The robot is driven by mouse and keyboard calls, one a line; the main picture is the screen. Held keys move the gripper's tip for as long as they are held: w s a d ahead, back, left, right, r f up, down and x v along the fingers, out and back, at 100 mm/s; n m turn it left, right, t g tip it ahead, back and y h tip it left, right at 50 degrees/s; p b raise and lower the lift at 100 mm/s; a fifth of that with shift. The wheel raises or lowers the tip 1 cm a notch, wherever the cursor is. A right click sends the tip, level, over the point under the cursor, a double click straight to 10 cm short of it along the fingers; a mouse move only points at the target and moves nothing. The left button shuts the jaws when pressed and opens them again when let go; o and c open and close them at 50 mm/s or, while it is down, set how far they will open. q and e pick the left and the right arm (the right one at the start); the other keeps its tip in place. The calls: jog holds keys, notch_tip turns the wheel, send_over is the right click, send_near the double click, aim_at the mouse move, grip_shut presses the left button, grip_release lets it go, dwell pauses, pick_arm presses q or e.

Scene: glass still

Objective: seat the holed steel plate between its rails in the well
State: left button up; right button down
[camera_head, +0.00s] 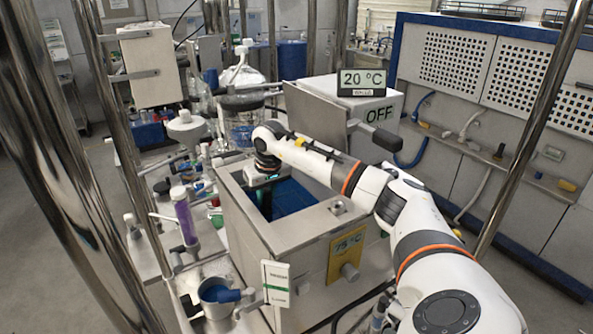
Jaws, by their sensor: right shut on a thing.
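The well is a square steel bath (238,205) with a broad metal rim and blue liquid (292,199) inside. My right arm reaches in from the right across the bath. My right gripper (262,180) points down over the well's far left part and is shut. The holed steel plate appears to be what it holds, but my wrist and the rim hide nearly all of it and its holes cannot be made out. The rails inside the well cannot be made out either. My left gripper is not in view.
Shiny vertical poles (535,120) frame the view. Bottles and glassware crowd the left bench.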

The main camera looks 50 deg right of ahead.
jog(key=shift+f, duration=0.4)
jog(key=c, duration=1.1)
grip_release()
jog(key=shift+b+v, duration=1.5)
jog(key=shift+v, duration=4.55)
jog(key=shift+s, duration=0.1)
